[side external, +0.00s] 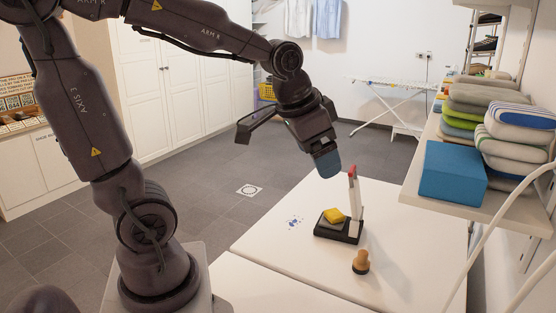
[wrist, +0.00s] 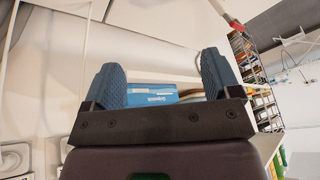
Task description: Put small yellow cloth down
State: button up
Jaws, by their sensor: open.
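The small yellow cloth (side external: 334,215) lies on a black tray-like base (side external: 325,235) on the white table in the side external view. My gripper (side external: 328,163) is above the table, up and to the left of the cloth in the picture and apart from it. In the wrist view my gripper (wrist: 164,80) shows two blue textured fingers spread wide with nothing between them. The cloth does not show in the wrist view.
A white upright with a red top (side external: 352,190) stands at the black base. A wooden-topped brush-like item (side external: 361,262) stands nearby. A shelf at right holds a blue box (side external: 453,173) and folded towels (side external: 515,130). The white table (side external: 290,255) is mostly bare.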

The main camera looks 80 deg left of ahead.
jog(key=shift+o, duration=0.5)
jog(key=s+d+r+h, duration=0.1)
jog(key=s+d, duration=0.4)
jog(key=s, duration=0.3)
jog(key=shift+s+r+t, duration=0.25)
jog(key=shift+t, duration=0.15)
jog(key=shift+d, duration=0.1)
